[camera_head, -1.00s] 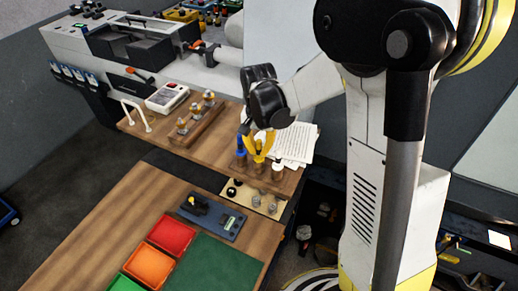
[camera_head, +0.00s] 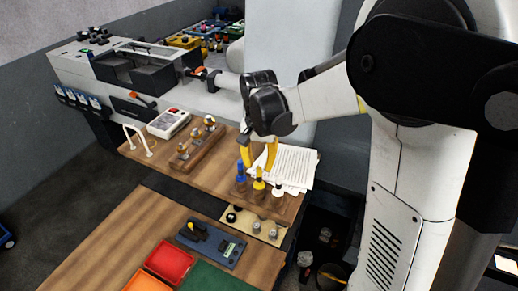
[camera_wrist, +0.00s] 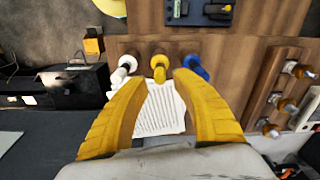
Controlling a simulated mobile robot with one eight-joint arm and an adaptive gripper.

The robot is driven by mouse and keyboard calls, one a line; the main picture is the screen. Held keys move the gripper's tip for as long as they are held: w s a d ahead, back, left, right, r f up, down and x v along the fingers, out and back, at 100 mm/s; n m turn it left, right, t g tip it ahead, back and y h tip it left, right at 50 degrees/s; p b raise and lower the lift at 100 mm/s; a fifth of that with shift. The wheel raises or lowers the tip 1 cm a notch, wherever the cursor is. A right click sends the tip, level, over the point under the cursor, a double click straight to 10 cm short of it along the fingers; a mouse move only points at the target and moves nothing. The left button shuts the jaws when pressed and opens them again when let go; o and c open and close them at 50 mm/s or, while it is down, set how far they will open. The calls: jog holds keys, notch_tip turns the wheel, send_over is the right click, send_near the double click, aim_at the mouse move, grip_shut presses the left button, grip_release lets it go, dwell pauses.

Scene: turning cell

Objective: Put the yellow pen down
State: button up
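The yellow pen (camera_head: 259,178) stands upright in a holder on the wooden machine shelf, between a blue pen (camera_head: 241,171) and a white pen (camera_head: 277,190). The wrist view shows the yellow pen (camera_wrist: 160,69) end-on, with the white pen (camera_wrist: 126,66) to its left and the blue pen (camera_wrist: 195,67) to its right. My gripper (camera_head: 258,160) is above the yellow pen with its yellow fingers spread and nothing between them. The wrist view also shows the open fingers (camera_wrist: 159,84), apart from the pen. The pen's lower end is hidden in its holder.
Papers (camera_head: 294,165) lie behind the pens. A wooden rack with several pieces (camera_head: 195,148) and a control box (camera_head: 168,123) stand to the left. In front, a lower table holds a blue-grey fixture (camera_head: 212,245) and coloured trays (camera_head: 170,261).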

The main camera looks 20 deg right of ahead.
notch_tip(320, 180, up, 7)
jog(key=shift+s+f, duration=0.1)
jog(key=shift+s, duration=0.05)
jog(key=s+r+n+t, duration=0.3)
jog(key=s+n+t, duration=0.4)
jog(key=s, duration=0.8)
jog(key=shift+s, duration=0.3)
